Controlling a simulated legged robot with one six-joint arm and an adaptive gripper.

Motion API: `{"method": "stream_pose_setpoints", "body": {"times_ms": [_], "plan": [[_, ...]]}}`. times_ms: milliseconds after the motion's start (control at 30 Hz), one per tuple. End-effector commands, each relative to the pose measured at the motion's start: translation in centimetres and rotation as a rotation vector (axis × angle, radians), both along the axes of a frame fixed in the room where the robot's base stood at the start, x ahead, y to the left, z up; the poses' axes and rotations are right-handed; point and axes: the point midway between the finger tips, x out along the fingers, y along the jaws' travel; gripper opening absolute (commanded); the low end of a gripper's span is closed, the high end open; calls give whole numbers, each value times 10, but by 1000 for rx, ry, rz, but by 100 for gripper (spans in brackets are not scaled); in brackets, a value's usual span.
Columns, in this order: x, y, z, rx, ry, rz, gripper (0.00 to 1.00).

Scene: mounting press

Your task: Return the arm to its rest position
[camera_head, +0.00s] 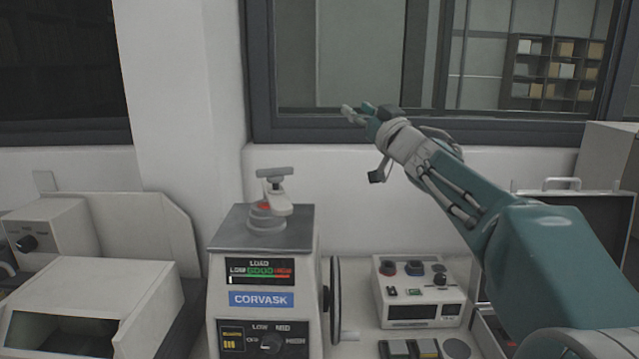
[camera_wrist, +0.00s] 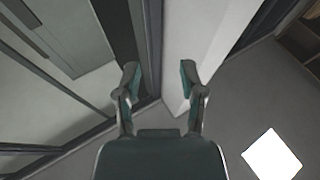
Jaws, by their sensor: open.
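My gripper (camera_head: 357,112) is raised at the end of my teal and grey arm, in front of the window and above the bench machines in the head view. It points toward the left. In the wrist view my gripper (camera_wrist: 159,78) shows two fingers spread apart with nothing between them. The wrist view looks past the fingers at the window frame, a white wall and a grey surface. My arm comes in from the lower right of the head view.
The mounting press (camera_head: 262,285), labelled CORVASK, stands at centre with a lever on top. A control box (camera_head: 420,291) stands to its right. A white machine (camera_head: 100,300) is at left. An open case (camera_head: 570,200) stands behind my arm. Space around my gripper looks clear.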

Motion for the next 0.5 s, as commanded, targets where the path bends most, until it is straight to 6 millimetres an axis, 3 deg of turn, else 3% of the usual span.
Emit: {"method": "stream_pose_setpoints", "body": {"times_ms": [267, 500], "plan": [[-43, -50, -25, 6, 160, -322, 51], [-98, -85, -80, -31, 388, -529, 51]]}}
